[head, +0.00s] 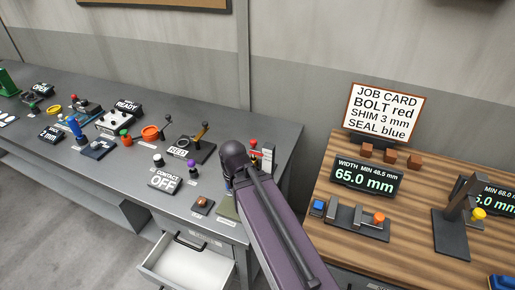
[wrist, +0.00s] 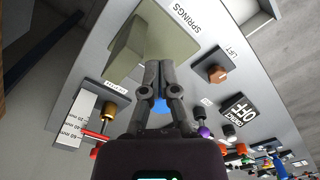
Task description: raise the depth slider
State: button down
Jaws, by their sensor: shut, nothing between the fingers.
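My gripper (wrist: 159,66) is shut and empty, its fingers together in the wrist view. In the head view its dark end (head: 234,160) is over the right end of the grey bench. Left of the fingers in the wrist view is a gold knob (wrist: 109,111) on a dark base, beside a white millimetre scale (wrist: 72,125) with a red pointer (wrist: 95,135). The knob's label is too small to read surely. The white plate (head: 268,157) shows partly behind my gripper in the head view. A yellow knob (head: 478,214) sits on a post gauge (head: 452,232) at right; which one is the depth slider is unclear.
A green-grey block (wrist: 130,52) by the SPRINGS label, a LIFT knob (wrist: 217,74) and the CONTACT OFF sign (wrist: 238,108) lie around my fingers. An open drawer (head: 188,268) juts out below the bench. The wooden table (head: 410,253) holds a width gauge (head: 352,219).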

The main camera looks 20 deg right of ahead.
jog(key=c, duration=0.9)
grip_release()
jog(key=shift+w, duration=0.1)
jog(key=o, duration=0.4)
jog(key=shift+w+d+r+p, duration=0.15)
jog(key=shift+w+r+p, duration=0.1)
jog(key=shift+p, duration=0.05)
jog(key=shift+c, duration=0.2)
jog(key=shift+o, duration=0.9)
jog(key=w+d+r+p, duration=0.6)
jog(key=w+r+p, duration=0.1)
jog(key=w, duration=0.4)
jog(key=shift+w+r+n+p, duration=0.3)
jog(key=shift+w+n, duration=0.1)
notch_tip(320, 180, up, 6)
jog(key=n+p, duration=0.1)
jog(key=p, duration=0.5)
send_over(253, 140)
jog(key=shift+s+r, duration=0.15)
jog(key=shift+f, duration=0.2)
notch_tip(253, 140, down, 13)
jog(key=b, duration=1.3)
jog(key=shift+f, duration=0.2)
jog(key=shift+b, duration=0.3)
